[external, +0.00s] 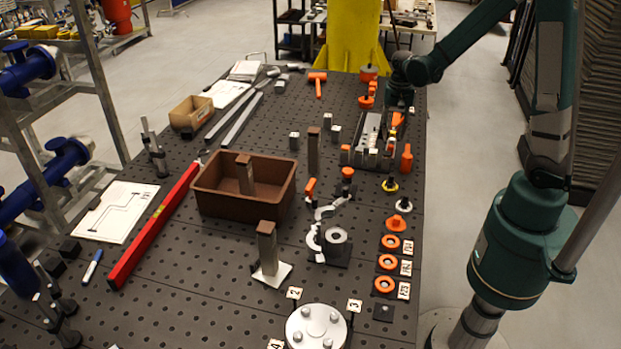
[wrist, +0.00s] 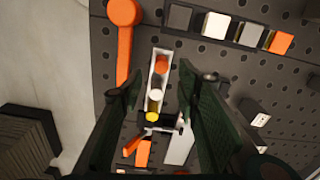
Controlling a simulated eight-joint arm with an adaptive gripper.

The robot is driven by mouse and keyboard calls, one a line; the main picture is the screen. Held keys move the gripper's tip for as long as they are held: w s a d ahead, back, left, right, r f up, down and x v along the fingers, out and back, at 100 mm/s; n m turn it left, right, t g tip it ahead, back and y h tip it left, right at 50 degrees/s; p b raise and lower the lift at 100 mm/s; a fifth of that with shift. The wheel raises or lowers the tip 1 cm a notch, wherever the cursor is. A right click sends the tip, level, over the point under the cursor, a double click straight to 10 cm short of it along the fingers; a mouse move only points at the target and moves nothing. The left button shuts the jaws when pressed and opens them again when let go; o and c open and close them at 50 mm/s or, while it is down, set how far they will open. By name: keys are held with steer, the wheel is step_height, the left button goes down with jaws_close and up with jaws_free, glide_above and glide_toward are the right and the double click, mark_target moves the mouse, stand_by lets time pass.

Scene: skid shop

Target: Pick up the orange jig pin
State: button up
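A narrow pale holder (wrist: 153,104) shows between my fingers in the wrist view, with round-topped pieces in a row. The one at its upper end is orange and appears to be the orange jig pin (wrist: 161,65); a white piece (wrist: 156,94) and a yellow piece (wrist: 152,116) are below it. My gripper (wrist: 161,77) is open, with one dark finger on each side of the holder and nothing held. In the external view my gripper (external: 398,104) is at the far right of the table, over the rear of the holder area. The pin is hard to tell apart there.
A row of blocks ends in an orange block (wrist: 279,42). A brown bin (external: 215,207) stands mid-table. The table's right edge is close.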

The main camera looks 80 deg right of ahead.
mark_target(391, 146)
steer(key=shift+f, duration=0.1)
steer(key=shift+f, duration=1.2)
steer(key=shift+f, duration=0.1)
steer(key=shift+w+a+f, duration=0.1)
steer(key=shift+a+f, duration=0.05)
steer(key=shift+f, duration=2.35)
steer(key=c, duration=1)
